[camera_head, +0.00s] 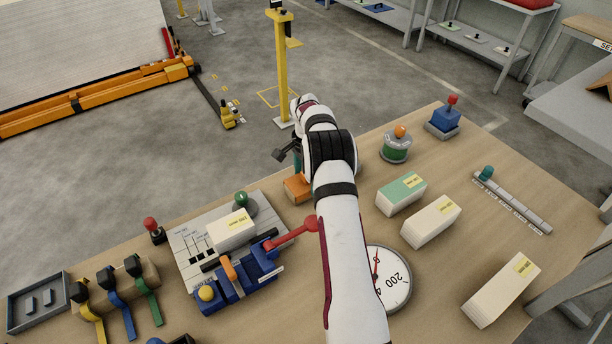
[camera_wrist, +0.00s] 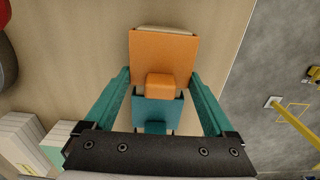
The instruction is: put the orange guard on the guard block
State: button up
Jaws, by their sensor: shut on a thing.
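The orange guard (camera_wrist: 165,55) is a flat orange piece with a raised orange knob, seen in the wrist view. My gripper (camera_wrist: 160,75) has its teal fingers on both sides of the guard, shut on it. In the head view the orange guard (camera_head: 297,188) shows low at the table's far edge, left of my arm, partly hidden by it. A pale edge (camera_wrist: 167,29) shows just beyond the guard in the wrist view. I cannot tell whether this is the guard block, or whether the guard touches it. A teal piece (camera_wrist: 158,108) lies behind the knob, between the fingers.
A green-topped block (camera_head: 402,193) and white blocks (camera_head: 431,222) stand right of my arm. A round dial (camera_head: 390,278) lies beside the arm. A blue clamp fixture (camera_head: 240,280) with a red lever and a green knob (camera_head: 241,198) are on the left. The table's far edge is close.

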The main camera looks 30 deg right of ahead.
jog(key=shift+f, duration=0.1)
jog(key=o, duration=1)
notch_tip(320, 180, up, 16)
jog(key=shift+f, duration=0.1)
